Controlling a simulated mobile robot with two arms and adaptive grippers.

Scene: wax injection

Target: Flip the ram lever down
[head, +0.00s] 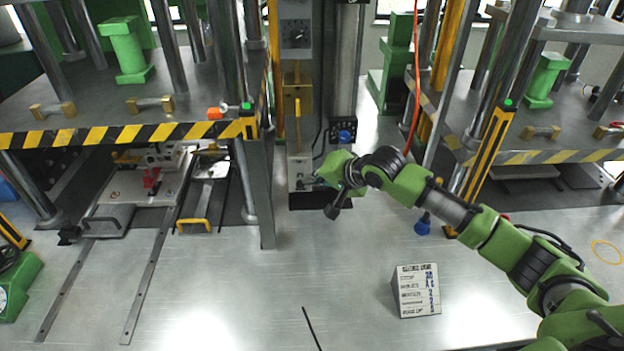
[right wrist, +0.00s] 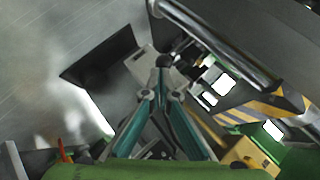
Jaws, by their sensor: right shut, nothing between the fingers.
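My right gripper (head: 316,181) reaches in from the right to the foot of the grey control column between the two presses. Its fingers are shut and empty; in the right wrist view the teal fingers (right wrist: 163,88) meet at the tips. The fingertips are close to a small grey box (head: 300,168) at the column's foot; whether they touch it I cannot tell. A yellow lever (head: 297,112) stands upright in a brass-coloured bracket higher on the column. Which part is the ram lever is not clear from these views. My left gripper is not in view.
A press table with a striped edge (head: 110,135) stands at left, another with a striped edge (head: 560,156) at right. A label block (head: 418,290) stands on the bare metal surface. A red hose (head: 416,90) hangs right of the column. The front middle is mostly clear.

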